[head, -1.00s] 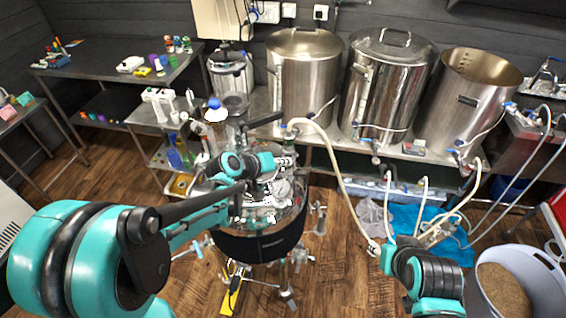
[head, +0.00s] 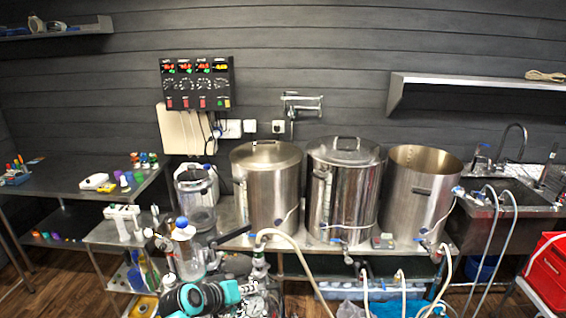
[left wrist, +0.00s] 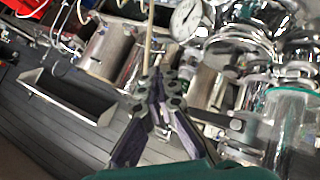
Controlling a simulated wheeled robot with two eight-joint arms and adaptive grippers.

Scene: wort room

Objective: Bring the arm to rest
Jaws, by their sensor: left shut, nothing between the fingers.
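My left arm (head: 200,296) is low in the head view, teal and black, at the bottom edge left of centre. Its gripper (head: 256,287) points to the right, in front of the metal fittings of a vessel that is mostly cut off below. In the left wrist view the left gripper (left wrist: 158,82) shows dark, purplish fingers brought together, with nothing between them. A round gauge (left wrist: 186,19) and shiny metal fittings are just beyond and right of it. My right gripper is out of view.
Three steel kettles (head: 267,190) stand on a steel bench, with hoses (head: 300,250) hanging in front. A glass jar (head: 196,205) and a bottle with a blue cap (head: 186,250) are near the left arm. A control box (head: 196,83) hangs on the wall. A red crate (head: 548,272) is at right.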

